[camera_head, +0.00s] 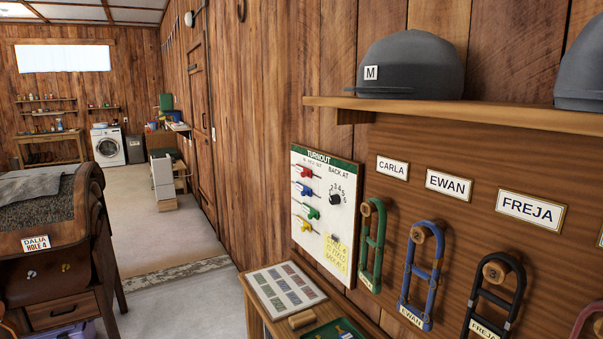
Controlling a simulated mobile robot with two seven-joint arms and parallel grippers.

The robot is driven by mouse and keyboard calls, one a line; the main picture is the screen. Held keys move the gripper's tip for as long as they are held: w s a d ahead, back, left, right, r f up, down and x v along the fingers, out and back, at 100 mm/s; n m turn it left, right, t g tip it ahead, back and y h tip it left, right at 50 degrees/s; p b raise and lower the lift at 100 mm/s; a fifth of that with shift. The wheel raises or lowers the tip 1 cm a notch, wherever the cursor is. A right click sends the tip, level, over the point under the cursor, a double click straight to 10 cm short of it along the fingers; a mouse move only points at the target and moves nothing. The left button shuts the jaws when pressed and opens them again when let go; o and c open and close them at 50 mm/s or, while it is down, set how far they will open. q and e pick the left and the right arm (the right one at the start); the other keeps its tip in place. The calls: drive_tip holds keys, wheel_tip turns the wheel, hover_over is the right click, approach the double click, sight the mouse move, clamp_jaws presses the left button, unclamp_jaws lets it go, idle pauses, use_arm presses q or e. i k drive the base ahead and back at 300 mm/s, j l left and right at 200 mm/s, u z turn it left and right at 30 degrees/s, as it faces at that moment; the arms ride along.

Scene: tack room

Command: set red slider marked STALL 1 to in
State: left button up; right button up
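The red slider (306,172) is the topmost of several coloured sliders on the white TURNOUT board (348,238), which is fixed to the wooden wall near the middle of the view. Blue, green and yellow sliders sit below it, each on its own rod. The red knob appears toward the right part of its rod. The small labels, including any STALL 1 mark, are too small to read. Neither of my grippers shows in this view.
A black dial (335,199) and a yellow note (337,254) share the board. A small table (252,311) with a chart (285,290) stands below. Green, blue and black halters hang at right under a helmet shelf (480,112). Open floor (175,285) lies left.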

sight(300, 171)
drive_tip(key=i+j, duration=0.45)
drive_tip(key=i+j+z, duration=0.15)
drive_tip(key=i+j, duration=0.75)
drive_tip(key=j, duration=0.2)
drive_tip(key=i+j+z, duration=0.15)
drive_tip(key=i+j, duration=0.25)
drive_tip(key=j, duration=0.2)
